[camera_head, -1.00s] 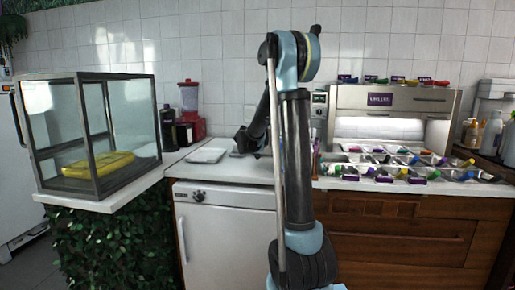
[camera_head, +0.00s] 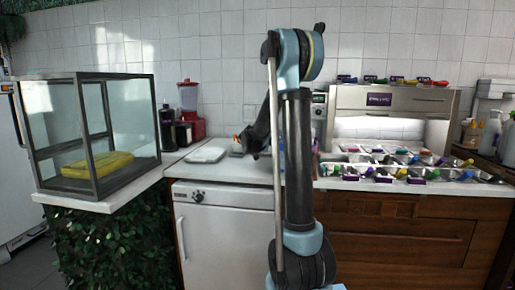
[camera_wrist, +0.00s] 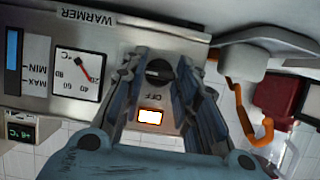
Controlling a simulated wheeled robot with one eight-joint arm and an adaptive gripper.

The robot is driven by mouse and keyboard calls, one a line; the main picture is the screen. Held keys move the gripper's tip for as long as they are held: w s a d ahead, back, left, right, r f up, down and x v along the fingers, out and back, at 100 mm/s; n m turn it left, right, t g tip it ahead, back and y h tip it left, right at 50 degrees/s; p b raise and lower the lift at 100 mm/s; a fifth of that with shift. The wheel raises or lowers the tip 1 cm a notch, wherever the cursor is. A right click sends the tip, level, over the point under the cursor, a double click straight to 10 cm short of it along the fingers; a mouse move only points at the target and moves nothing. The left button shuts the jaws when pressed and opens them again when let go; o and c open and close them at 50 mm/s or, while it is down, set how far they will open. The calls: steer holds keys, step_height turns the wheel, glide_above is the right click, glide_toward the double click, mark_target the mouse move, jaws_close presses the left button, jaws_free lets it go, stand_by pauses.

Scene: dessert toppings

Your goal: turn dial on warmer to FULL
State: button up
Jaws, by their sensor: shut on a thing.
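The word OFF shows just below the dial, above a lit square. The dial's pointer setting is hard to tell.
A gauge (camera_wrist: 77,75) with a red needle and a small green display (camera_wrist: 20,130) are beside the dial. Topping trays (camera_head: 400,162) with coloured handles line the counter in front of the warmer. A red blender (camera_head: 189,112) and glass case (camera_head: 95,135) stand left.

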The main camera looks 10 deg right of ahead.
steer(key=o, duration=1.1)
steer(key=shift+c, duration=0.2)
steer(key=v, duration=1.1)
steer(key=shift+s, duration=0.4)
steer(key=shift+r, duration=0.1)
